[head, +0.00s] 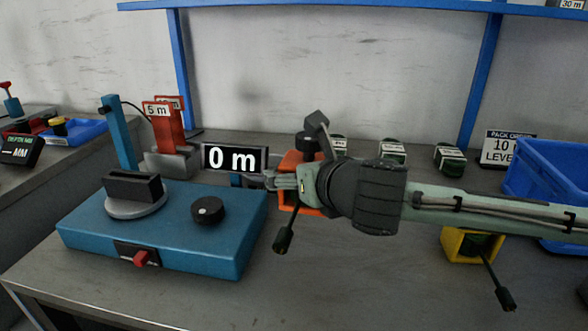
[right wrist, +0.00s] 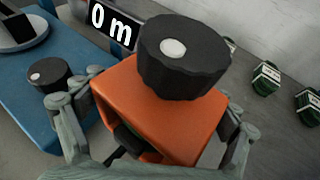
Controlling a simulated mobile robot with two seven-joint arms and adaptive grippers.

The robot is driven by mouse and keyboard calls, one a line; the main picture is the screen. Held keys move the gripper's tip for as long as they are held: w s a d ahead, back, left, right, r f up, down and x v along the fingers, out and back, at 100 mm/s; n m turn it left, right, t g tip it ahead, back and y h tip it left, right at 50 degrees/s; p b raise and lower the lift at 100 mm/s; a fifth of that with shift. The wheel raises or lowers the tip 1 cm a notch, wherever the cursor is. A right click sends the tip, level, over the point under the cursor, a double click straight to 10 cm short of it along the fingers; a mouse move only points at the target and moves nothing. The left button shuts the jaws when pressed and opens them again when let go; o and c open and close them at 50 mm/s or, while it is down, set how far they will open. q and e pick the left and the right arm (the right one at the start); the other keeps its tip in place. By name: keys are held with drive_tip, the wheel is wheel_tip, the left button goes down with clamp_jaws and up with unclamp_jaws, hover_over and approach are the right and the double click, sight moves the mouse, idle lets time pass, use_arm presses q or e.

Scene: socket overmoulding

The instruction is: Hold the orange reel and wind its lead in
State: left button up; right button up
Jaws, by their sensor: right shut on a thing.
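The orange reel (head: 295,165) is a boxy orange housing with a black knob on top. Much of it is hidden behind my right gripper and wrist in the head view. My right gripper (head: 284,182) is shut on it; in the right wrist view its fingers flank the orange housing (right wrist: 165,115). The reel's black knob (right wrist: 183,55) has a pale dot on top. A dark lead end with a plug (head: 284,237) hangs out below the reel at the bench. A black display (head: 235,159) behind reads "0 m". My left gripper is in neither view.
A blue machine (head: 160,235) with a black knob and red switch stands left of the reel. A yellow reel (head: 457,243) with its plug lies to the right, near a blue bin (head: 550,180). Several green labelled coils sit at the back.

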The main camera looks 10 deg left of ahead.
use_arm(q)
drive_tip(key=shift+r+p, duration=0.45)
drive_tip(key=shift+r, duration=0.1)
use_arm(e)
drive_tip(key=w+d, duration=0.4)
drive_tip(key=d, duration=0.2)
drive_tip(key=shift+d, duration=0.25)
idle(0.5)
drive_tip(key=shift+f+b, duration=2.35)
drive_tip(key=shift+f, duration=2.85)
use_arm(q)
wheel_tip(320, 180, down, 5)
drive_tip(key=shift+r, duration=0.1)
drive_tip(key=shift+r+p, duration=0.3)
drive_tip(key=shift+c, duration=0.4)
use_arm(e)
drive_tip(key=shift+f, duration=0.25)
